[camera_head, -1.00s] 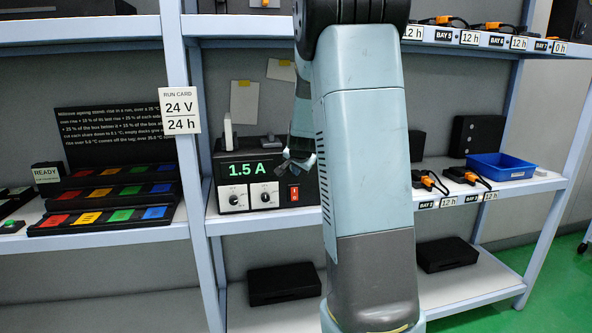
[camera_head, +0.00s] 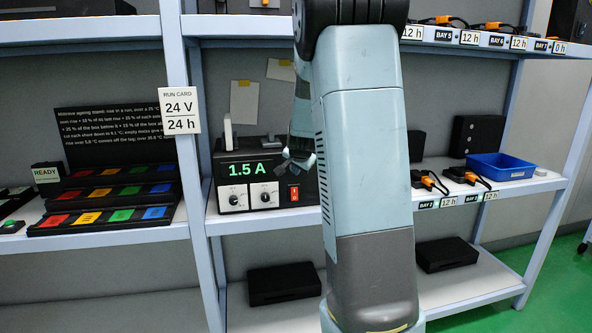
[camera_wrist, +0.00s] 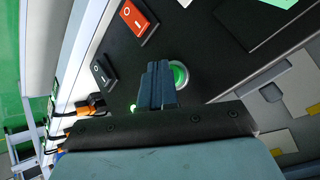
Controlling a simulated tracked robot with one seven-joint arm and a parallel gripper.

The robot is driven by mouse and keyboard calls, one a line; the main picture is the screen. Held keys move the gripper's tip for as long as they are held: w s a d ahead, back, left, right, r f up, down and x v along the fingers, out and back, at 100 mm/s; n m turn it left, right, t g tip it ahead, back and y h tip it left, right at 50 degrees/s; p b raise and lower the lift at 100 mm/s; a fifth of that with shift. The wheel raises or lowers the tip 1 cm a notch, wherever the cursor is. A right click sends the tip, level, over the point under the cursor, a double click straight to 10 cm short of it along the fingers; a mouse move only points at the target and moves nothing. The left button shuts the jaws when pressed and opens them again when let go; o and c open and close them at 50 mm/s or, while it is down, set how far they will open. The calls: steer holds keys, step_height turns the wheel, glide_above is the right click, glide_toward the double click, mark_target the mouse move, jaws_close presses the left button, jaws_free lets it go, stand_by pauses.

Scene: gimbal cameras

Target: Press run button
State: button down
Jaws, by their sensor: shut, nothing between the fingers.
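The power unit (camera_head: 262,183) on the middle shelf has a lit green display (camera_head: 254,169) reading 1.5 A, two white-plated knobs and a red switch (camera_head: 294,193). My gripper (camera_head: 283,160) is shut and empty in front of its upper right part. In the wrist view, my shut fingers (camera_wrist: 158,72) are beside a round green button (camera_wrist: 181,75) with a pale ring and cover part of its edge. I cannot tell whether they touch it. The red rocker switch (camera_wrist: 139,18) and a black rocker switch (camera_wrist: 104,72) lie on the same dark panel. In the head view the button is hidden.
A run card (camera_head: 180,111) reading 24 V, 24 h hangs on the shelf post. Coloured trays (camera_head: 100,218) stand left. A blue bin (camera_head: 500,167) and wired bay devices stand right. My arm blocks the middle of the head view.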

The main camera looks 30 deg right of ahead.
steer(key=shift+s+a, duration=0.2)
steer(key=shift+s, duration=0.45)
steer(key=shift+s, duration=0.1)
steer(key=shift+s+a, duration=0.25)
steer(key=shift+s, duration=0.5)
steer(key=shift+s+a, duration=0.2)
steer(key=shift+s, duration=0.6)
steer(key=shift+s+a, duration=0.25)
steer(key=shift+s, duration=0.5)
steer(key=s+a+r+n+g+y, duration=0.1)
steer(key=s+a+r+n+y, duration=0.4)
steer(key=s+a, duration=0.95)
steer(key=s+a+r+n+h, duration=0.1)
steer(key=s+a+n, duration=0.1)
steer(key=s, duration=0.6)
steer(key=s+a+r+n+g, duration=0.1)
steer(key=s+a+r+n, duration=0.1)
steer(key=s, duration=0.7)
steer(key=shift+s+a+n+g+h, duration=0.35)
steer(key=shift+a+n, duration=0.4)
steer(key=shift+n, duration=0.65)
